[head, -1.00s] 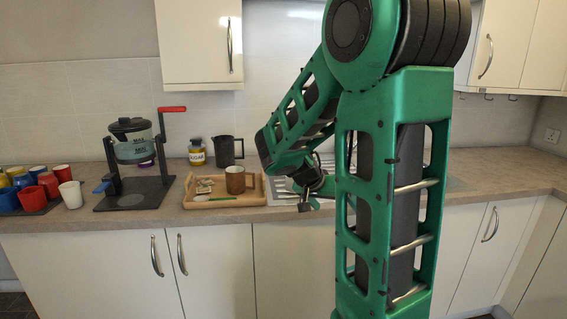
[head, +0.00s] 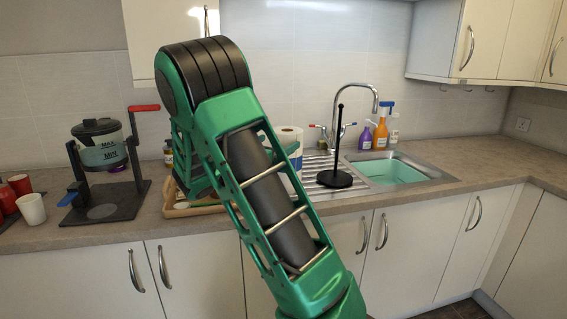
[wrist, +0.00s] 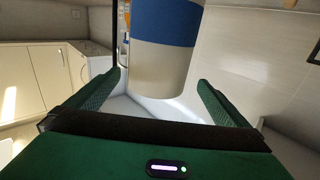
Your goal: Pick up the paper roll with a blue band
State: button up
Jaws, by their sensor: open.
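The paper roll (head: 289,136) is white with a blue band and stands at the back of the counter, partly hidden by my arm in the head view. In the wrist view the paper roll (wrist: 163,70) is large, with its blue band across the upper part. My gripper (wrist: 160,80) is open, its green fingers to the left and right of the roll in that view. I see no finger closed on it; I cannot tell how deep it sits between them. The gripper is hidden behind my arm in the head view.
A black stand with an upright pole (head: 337,150) is on the metal drainer, right of the roll. The sink (head: 393,170), tap (head: 366,88) and several bottles (head: 381,125) lie further right. A wooden tray (head: 180,212), a blender-like jug stand (head: 104,150) and cups are left.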

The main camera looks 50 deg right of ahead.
jog(key=x, duration=0.7)
jog(key=shift+s+d, duration=0.1)
jog(key=shift+s, duration=0.05)
jog(key=shift+c, duration=0.6)
jog(key=c, duration=1.4)
jog(key=shift+o, duration=0.2)
jog(key=shift+r, duration=0.1)
